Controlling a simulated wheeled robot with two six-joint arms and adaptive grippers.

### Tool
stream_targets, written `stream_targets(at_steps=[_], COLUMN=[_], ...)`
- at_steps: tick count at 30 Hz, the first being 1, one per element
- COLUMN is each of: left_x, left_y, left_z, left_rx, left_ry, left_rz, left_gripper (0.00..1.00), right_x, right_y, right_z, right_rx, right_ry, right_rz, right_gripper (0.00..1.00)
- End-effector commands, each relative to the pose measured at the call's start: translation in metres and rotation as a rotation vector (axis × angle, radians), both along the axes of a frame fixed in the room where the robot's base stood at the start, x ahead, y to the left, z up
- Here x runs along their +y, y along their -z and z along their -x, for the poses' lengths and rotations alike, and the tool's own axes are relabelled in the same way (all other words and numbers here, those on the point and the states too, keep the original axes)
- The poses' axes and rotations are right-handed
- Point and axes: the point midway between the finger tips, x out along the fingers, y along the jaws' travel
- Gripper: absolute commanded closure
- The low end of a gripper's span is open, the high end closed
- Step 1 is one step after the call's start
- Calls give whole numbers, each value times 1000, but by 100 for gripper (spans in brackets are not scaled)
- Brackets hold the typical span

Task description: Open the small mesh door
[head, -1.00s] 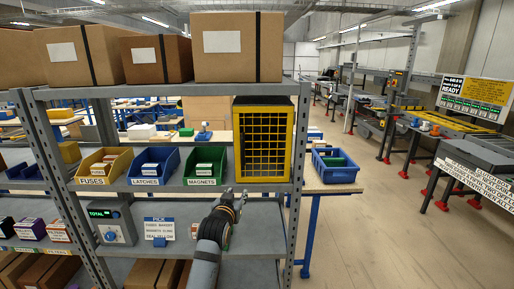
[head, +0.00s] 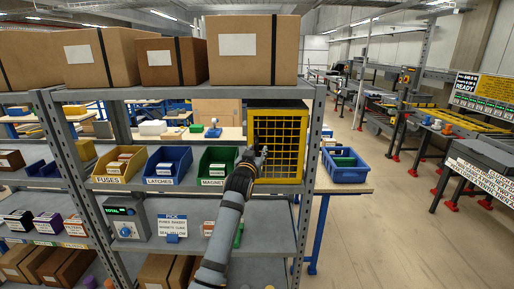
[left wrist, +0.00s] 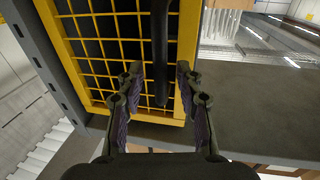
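The small mesh door (head: 279,145) has a yellow frame and yellow grid and stands shut on a dark box at the right end of the middle shelf. My left gripper (head: 262,154) is in front of its left side, at mid-height. In the left wrist view the door's yellow mesh (left wrist: 100,45) fills the upper left. A dark bar like a handle (left wrist: 161,50) runs down in front of the mesh. My left gripper (left wrist: 157,88) is open, with its fingers on either side of the bar's lower end. I cannot tell whether they touch it. My right gripper is not in view.
A green bin (head: 213,163) of magnets stands just left of the door, beside a blue bin (head: 168,164) and a yellow bin (head: 120,163). A shelf post (head: 308,165) rises close to the door's right. A blue crate (head: 345,166) is on a table behind.

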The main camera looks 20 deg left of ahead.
Motion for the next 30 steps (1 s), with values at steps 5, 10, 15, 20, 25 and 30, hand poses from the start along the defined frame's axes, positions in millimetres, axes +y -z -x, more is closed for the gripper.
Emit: stream_targets(at_steps=[5,10,15,20,25,30], left_x=[1,1,1,1,1,1], left_y=[0,1,1,1,1,1], left_z=[-6,-6,-6,-6,-6,-6], left_rx=[0,0,1,1,1,1], left_ry=[0,0,0,0,0,0], left_rz=[0,0,0,0,0,0], left_gripper=[64,64,86,100,100,100], right_x=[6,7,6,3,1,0], right_y=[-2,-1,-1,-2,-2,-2], right_z=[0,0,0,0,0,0], right_rx=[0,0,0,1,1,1], right_ry=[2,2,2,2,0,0], right_rz=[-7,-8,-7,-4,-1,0], right_gripper=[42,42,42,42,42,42])
